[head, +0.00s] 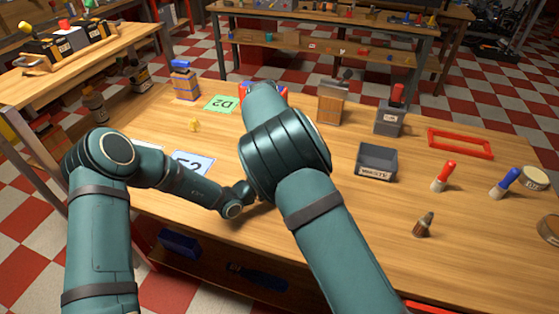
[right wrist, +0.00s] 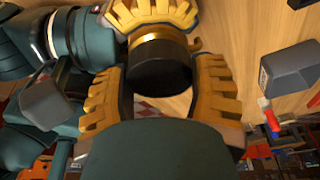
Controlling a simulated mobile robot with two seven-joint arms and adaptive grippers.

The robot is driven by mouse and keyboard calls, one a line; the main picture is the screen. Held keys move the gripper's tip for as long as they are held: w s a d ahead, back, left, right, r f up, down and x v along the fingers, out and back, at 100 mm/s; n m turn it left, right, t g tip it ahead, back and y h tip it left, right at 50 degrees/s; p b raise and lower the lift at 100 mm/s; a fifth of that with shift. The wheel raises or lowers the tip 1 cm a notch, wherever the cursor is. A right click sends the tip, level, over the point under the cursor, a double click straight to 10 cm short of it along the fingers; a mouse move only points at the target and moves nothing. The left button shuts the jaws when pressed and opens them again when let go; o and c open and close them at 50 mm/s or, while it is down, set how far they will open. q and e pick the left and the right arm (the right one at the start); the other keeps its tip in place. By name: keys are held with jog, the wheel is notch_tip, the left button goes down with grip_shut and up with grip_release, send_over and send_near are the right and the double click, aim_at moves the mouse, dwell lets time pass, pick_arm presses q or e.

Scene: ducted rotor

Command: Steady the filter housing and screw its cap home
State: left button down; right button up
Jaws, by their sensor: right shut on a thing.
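In the right wrist view a black cylindrical cap (right wrist: 160,68) with a gold band (right wrist: 160,38) sits between the yellow-padded fingers of my right gripper (right wrist: 165,90), which is shut on it. More yellow ribbed fingers (right wrist: 150,10), seemingly my left gripper's, are at the top edge beyond the gold band. The filter housing cannot be made out apart from the cap and band. In the head view my left arm reaches in from the left, and my right arm's large joint covers both grippers and the work.
On the wooden table (head: 330,240) a grey waste bin (head: 377,162), red (head: 443,177) and blue (head: 505,183) screwdrivers, a small brown bottle-like piece (head: 424,225) and a red frame (head: 460,142) stand to the right. Cards marked D2 (head: 221,103) and E2 (head: 191,163) lie left.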

jog(key=m, duration=0.3)
jog(key=m+g+y, duration=0.1)
jog(key=m, duration=0.3)
jog(key=shift+f+y, duration=0.1)
jog(key=shift+y, duration=0.2)
jog(key=o, duration=1.2)
jog(key=shift+s+d, duration=0.1)
